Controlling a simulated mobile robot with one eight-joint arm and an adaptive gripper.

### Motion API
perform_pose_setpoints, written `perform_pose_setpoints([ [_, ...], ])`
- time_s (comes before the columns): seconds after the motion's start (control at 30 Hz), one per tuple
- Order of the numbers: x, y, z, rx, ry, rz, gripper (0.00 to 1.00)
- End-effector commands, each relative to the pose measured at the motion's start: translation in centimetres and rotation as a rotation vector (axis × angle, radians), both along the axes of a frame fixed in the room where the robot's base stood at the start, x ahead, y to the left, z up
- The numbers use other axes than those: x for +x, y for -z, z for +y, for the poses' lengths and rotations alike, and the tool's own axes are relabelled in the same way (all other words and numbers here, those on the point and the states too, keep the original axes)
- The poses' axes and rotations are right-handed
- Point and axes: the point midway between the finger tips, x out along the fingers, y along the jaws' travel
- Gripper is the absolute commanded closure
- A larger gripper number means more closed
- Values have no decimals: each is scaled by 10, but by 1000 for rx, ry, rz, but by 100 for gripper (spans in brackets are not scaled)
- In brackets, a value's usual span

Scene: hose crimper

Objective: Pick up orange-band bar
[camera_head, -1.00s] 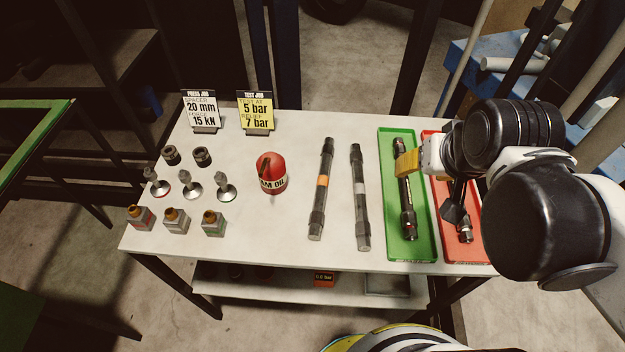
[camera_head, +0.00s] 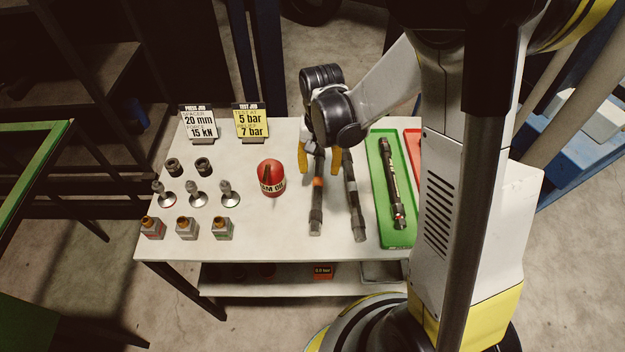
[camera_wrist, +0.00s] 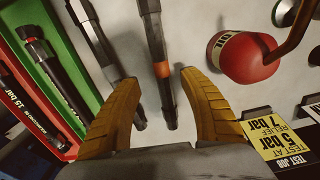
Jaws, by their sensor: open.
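The orange-band bar (camera_head: 317,200) is a dark rod lying on the white table, with an orange band near its middle. In the wrist view the orange-band bar (camera_wrist: 157,50) runs down between the two yellow fingers. My gripper (camera_head: 318,163) is open above its far half, a finger on each side; the wrist view also shows the open gripper (camera_wrist: 157,98). I cannot tell exactly how high the fingers are. My wrist hides the bar's far end in the head view.
A similar white-band bar (camera_head: 353,200) lies just right of it, close to my right finger. A red oil can (camera_head: 270,180) stands to the left. A green tray (camera_head: 402,238) holding another bar is further right. Two sign cards (camera_head: 252,122) stand at the back.

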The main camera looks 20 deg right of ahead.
Motion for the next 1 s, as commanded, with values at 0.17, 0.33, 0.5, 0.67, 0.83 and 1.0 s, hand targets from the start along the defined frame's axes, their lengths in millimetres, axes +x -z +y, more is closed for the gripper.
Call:
perform_pose_setpoints([
  [0.17,0,22,0,0,-1,-1,49],
  [0.33,1,34,1,1,-1,-1,49],
  [0.5,2,62,2,1,-2,-1,49],
  [0.67,1,76,2,0,-1,-2,49],
  [0.83,1,74,2,0,-1,-2,49],
  [1.0,1,74,2,0,-1,-2,99],
])
